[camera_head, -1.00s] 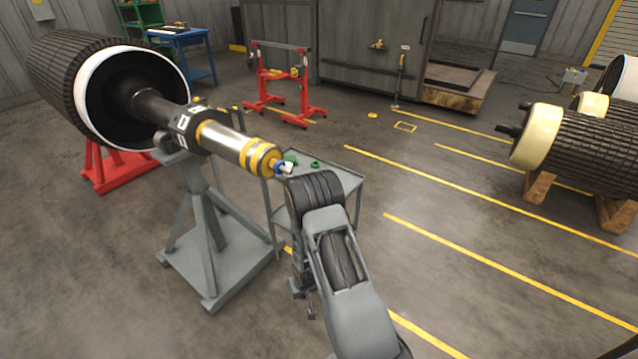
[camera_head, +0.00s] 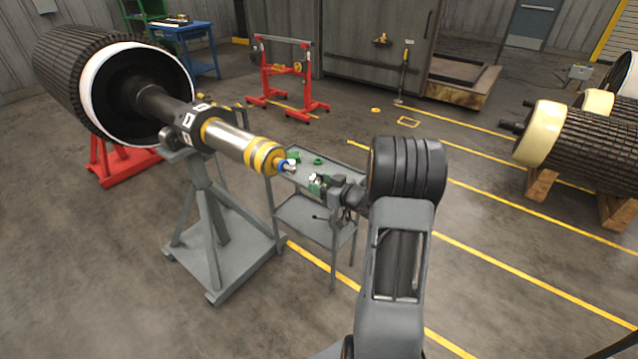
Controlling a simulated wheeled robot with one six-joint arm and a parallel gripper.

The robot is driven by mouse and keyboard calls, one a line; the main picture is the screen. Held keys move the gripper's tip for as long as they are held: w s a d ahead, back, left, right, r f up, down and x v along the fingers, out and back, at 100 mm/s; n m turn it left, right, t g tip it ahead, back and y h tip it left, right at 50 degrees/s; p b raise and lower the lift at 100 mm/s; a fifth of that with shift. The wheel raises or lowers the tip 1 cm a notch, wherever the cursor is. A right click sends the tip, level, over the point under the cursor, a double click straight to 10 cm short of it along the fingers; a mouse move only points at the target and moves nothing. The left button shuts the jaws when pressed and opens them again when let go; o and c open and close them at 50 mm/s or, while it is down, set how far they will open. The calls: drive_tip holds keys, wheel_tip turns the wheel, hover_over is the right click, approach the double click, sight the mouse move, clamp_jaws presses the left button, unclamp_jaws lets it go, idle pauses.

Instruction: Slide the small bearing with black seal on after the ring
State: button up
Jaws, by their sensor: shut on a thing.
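The long steel shaft (camera_head: 228,140) lies level, with yellow bands near its free end. A small blue ring (camera_head: 282,165) sits around the narrow tip, and a pale stub (camera_head: 291,167) shows beyond it. My gripper (camera_head: 319,183) is to the right of the tip, a short gap away, over the trolley and pointing left towards the shaft. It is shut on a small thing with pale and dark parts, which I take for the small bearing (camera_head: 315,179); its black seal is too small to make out. My wrist and forearm hide part of the trolley.
The grey trolley (camera_head: 342,166) stands under my gripper, with green pieces (camera_head: 318,160) on its top. A grey stand (camera_head: 207,215) bears the shaft, left of the trolley. A large finned rotor (camera_head: 70,85) is at the shaft's far end.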

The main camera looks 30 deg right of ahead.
sight(293, 171)
drive_tip(key=shift+t+y, duration=0.5)
drive_tip(key=shift+y, duration=0.2)
drive_tip(key=shift+a+r+x, duration=0.15)
drive_tip(key=shift+x, duration=0.7)
drive_tip(key=shift+a+r+x, duration=0.15)
drive_tip(key=shift+x, duration=0.7)
drive_tip(key=shift+a+r+x, duration=0.1)
drive_tip(key=shift+r+x, duration=0.05)
drive_tip(key=shift+x, duration=0.75)
drive_tip(key=shift+s, duration=0.25)
drive_tip(key=shift+f+b, duration=0.1)
drive_tip(key=shift+b, duration=0.2)
drive_tip(key=shift+b+x, duration=0.45)
drive_tip(key=shift+x, duration=1.05)
drive_tip(key=shift+x, duration=1.05)
drive_tip(key=shift+w+a+b, duration=0.15)
drive_tip(key=shift+w+b, duration=0.2)
drive_tip(key=shift+w, duration=0.05)
